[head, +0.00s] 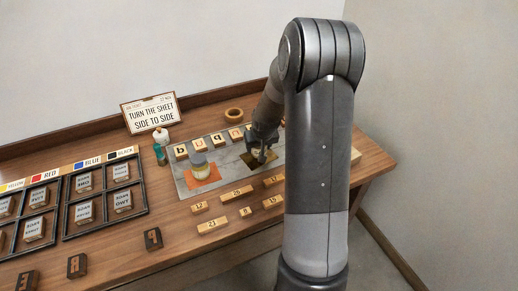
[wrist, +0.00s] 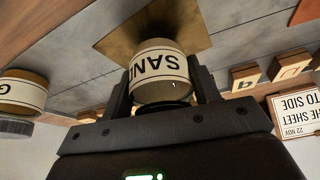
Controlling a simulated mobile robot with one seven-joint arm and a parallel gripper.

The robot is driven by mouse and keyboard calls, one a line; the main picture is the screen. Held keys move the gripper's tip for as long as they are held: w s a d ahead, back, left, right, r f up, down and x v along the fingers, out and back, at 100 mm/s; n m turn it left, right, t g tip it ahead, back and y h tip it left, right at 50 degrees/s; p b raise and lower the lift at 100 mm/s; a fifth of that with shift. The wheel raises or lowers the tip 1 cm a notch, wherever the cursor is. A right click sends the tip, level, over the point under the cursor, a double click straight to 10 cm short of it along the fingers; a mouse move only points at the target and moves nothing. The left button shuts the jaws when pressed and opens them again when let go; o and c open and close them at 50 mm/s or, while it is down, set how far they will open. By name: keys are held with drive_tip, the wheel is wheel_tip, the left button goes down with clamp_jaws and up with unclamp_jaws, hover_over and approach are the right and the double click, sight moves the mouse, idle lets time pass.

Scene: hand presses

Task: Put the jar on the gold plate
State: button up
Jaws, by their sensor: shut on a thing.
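The jar, a cream pot labelled SAND (wrist: 160,68), is between the two fingers of my gripper (wrist: 163,84) in the wrist view, its lettering upside down there. My gripper is shut on it. The gold plate (wrist: 120,38) lies just past the jar's base, which overlaps it in the picture. I cannot tell whether the jar touches it. In the head view my gripper (head: 261,152) is at the right part of the grey slab, over the back of the gold plate (head: 234,192); the held jar is mostly hidden there by the gripper.
Letter blocks (head: 181,151) line the slab's back edge; number blocks (head: 212,225) lie in front. A teal bottle (head: 160,154), a sign (head: 151,113) and a wooden ring (head: 234,115) stand behind.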

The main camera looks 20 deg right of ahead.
drive_tip(key=shift+f, duration=0.45)
drive_tip(key=shift+f, duration=0.15)
drive_tip(key=o, duration=1.1)
drive_tip(key=d+v, duration=0.1)
drive_tip(key=v, duration=1.1)
drive_tip(key=s+a+r+n, duration=0.1)
drive_tip(key=s+a+r, duration=1)
drive_tip(key=r, duration=0.1)
drive_tip(key=shift+n+t+y, duration=0.3)
drive_tip(key=shift+n+t, duration=0.1)
drive_tip(key=shift+t, duration=0.2)
drive_tip(key=s+a+r, duration=0.1)
drive_tip(key=s, duration=0.4)
drive_tip(key=s+a+r, duration=0.2)
drive_tip(key=s, duration=0.3)
drive_tip(key=s+a+r, duration=0.1)
drive_tip(key=s+a, duration=0.1)
drive_tip(key=s, duration=0.3)
drive_tip(key=shift+s+a+r, duration=0.15)
drive_tip(key=shift+s, duration=0.1)
